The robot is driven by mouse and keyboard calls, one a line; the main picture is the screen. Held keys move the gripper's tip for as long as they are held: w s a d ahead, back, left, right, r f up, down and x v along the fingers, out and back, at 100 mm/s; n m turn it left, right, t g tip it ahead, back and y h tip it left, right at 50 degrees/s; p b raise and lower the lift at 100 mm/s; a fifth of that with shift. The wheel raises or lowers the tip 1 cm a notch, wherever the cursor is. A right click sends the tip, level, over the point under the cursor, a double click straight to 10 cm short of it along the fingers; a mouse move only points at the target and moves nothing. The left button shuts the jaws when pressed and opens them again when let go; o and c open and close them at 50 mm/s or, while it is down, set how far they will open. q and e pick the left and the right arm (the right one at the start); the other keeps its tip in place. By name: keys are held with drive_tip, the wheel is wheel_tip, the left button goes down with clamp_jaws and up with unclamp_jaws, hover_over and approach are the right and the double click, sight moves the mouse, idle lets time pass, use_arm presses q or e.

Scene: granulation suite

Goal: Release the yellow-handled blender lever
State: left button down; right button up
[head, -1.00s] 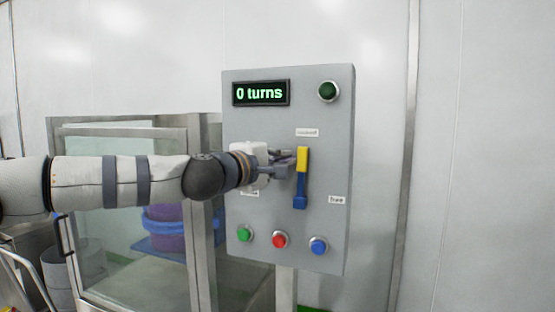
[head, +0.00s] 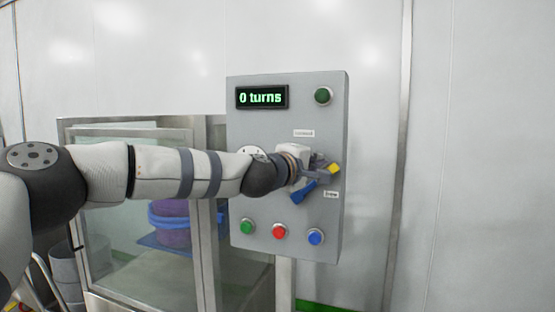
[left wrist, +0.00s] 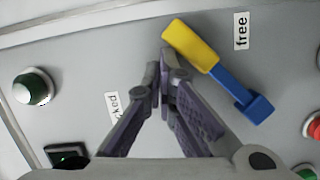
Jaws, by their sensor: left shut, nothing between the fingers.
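The lever has a yellow handle (head: 334,169) and a blue arm (head: 302,192). It is tilted on the grey panel, with its yellow end up and to the right in the head view. In the left wrist view the yellow handle (left wrist: 190,43) and blue arm (left wrist: 238,92) are whole in sight. My left gripper (left wrist: 167,68) is shut and empty, its tips right beside the yellow handle; I cannot tell if they touch. The "free" label (left wrist: 241,30) is near the handle, and a partly hidden label ending in "ked" (left wrist: 114,106) is behind my fingers. My right gripper is not in view.
The grey panel (head: 250,130) bears a display (head: 262,97) reading "0 turns", a dark green lamp or button (head: 323,96), and green (head: 247,227), red (head: 279,231) and blue (head: 316,237) buttons below. A glass-sided enclosure (head: 110,250) stands left. The wall at right is clear.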

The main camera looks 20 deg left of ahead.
use_arm(q)
drive_tip(key=shift+d+f, duration=0.65)
drive_tip(key=shift+d, duration=0.25)
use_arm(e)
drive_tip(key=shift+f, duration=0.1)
use_arm(q)
drive_tip(key=shift+r, duration=0.1)
